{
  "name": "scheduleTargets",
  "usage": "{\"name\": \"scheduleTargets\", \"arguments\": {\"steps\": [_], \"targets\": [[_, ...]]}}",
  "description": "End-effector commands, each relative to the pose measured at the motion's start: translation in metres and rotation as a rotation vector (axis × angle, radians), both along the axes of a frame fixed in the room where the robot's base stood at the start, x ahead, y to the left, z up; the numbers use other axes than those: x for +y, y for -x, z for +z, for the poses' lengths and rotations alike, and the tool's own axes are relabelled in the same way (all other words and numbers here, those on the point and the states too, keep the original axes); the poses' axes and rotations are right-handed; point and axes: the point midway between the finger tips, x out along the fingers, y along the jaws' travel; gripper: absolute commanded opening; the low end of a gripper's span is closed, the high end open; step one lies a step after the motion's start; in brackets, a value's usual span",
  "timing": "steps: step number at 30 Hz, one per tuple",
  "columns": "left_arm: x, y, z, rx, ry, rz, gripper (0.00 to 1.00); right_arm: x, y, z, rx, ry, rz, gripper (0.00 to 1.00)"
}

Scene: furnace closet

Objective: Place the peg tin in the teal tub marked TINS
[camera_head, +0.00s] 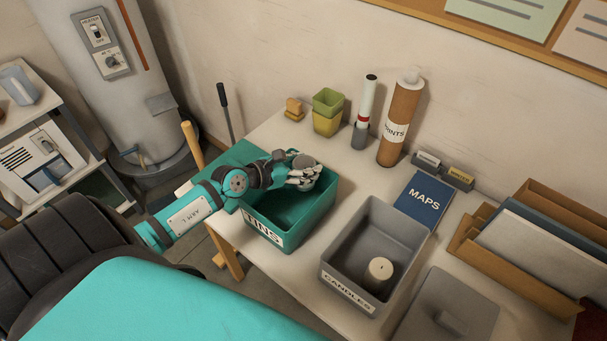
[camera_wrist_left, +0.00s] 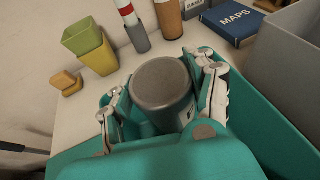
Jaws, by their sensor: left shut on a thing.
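The teal tub marked TINS (camera_head: 287,231) stands at the left end of the white table. My left gripper (camera_head: 306,173) is over the tub's far part. It is shut on the peg tin (camera_wrist_left: 163,88), a grey cylinder with a round, flat end, held between the two fingers in the left wrist view. The tin also shows in the head view (camera_head: 303,161), partly hidden by the fingers. The tub's teal wall (camera_wrist_left: 285,125) shows behind and right of the fingers in the left wrist view. I cannot tell whether the tin touches the tub. My right gripper is not in view.
Right of the tub stands a grey CANDLES tub (camera_head: 338,272) with a candle (camera_head: 379,270) inside. Behind are stacked green and yellow pots (camera_head: 327,112), a red-and-white tube (camera_head: 366,100) and a brown PRINTS tube (camera_head: 399,120). A blue MAPS book (camera_head: 423,199) lies farther right.

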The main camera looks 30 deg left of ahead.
Motion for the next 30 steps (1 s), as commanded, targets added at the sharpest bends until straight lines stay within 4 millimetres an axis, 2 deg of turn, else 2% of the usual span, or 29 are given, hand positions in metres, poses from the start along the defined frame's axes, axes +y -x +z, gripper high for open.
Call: {"name": "scheduleTargets", "arguments": {"steps": [9,19,30], "targets": [[0.000,-0.001,-0.038,-0.004,-0.001,0.000,0.11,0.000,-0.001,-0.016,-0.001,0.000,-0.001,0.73],[0.000,-0.001,-0.041,-0.005,-0.001,0.001,0.11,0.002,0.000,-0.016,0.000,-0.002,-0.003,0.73],[0.000,-0.001,-0.052,-0.005,-0.001,0.000,0.11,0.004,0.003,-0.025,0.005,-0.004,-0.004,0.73]]}}
